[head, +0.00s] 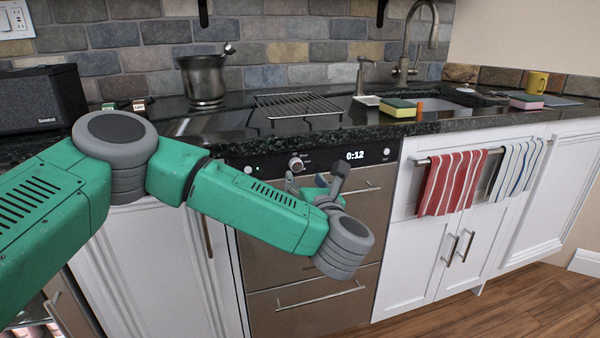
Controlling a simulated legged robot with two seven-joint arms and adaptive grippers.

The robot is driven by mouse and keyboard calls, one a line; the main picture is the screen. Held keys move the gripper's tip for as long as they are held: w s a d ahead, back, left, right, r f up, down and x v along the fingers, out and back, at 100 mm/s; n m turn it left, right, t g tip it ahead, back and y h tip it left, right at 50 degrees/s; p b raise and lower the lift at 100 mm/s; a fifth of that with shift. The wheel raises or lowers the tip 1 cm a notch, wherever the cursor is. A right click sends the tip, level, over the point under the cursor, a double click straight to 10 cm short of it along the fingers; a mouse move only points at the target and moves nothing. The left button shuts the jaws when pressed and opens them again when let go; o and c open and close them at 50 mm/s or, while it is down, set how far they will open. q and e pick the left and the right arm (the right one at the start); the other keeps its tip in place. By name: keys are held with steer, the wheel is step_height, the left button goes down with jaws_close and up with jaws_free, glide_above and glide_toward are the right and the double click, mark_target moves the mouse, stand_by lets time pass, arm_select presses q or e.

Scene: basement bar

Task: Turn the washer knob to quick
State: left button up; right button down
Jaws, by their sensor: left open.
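The washer (330,205) is a brushed-metal front under the dark counter, with a black control strip along its top. Its round silver knob (297,165) sits on that strip, left of a lit display reading 0:12. The marks around the knob are too small to read. My green left arm reaches across from the left, and my left gripper (316,176) is in front of the washer, just below and right of the knob. It is open, with its grey fingers apart and nothing seen between them. The wrist hides part of the gripper; I cannot tell whether a finger touches the knob.
The counter edge (262,147) overhangs just above the control strip. On the counter stand a metal pot (204,80), a wire rack (298,106), a black speaker (40,98) and sponges. Striped towels (452,182) hang on a bar at right. Wooden floor is clear at lower right.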

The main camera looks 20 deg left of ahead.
mark_target(297, 167)
arm_select(q)
steer(key=b+x, duration=0.1)
steer(key=x, duration=0.3)
steer(key=shift+w+a, duration=0.25)
steer(key=shift+a, duration=0.15)
steer(key=shift+w+a, duration=0.15)
steer(key=shift+w, duration=0.2)
steer(key=shift+w+r, duration=0.1)
steer(key=shift+w, duration=0.25)
steer(key=shift+c, duration=0.4)
jaws_close()
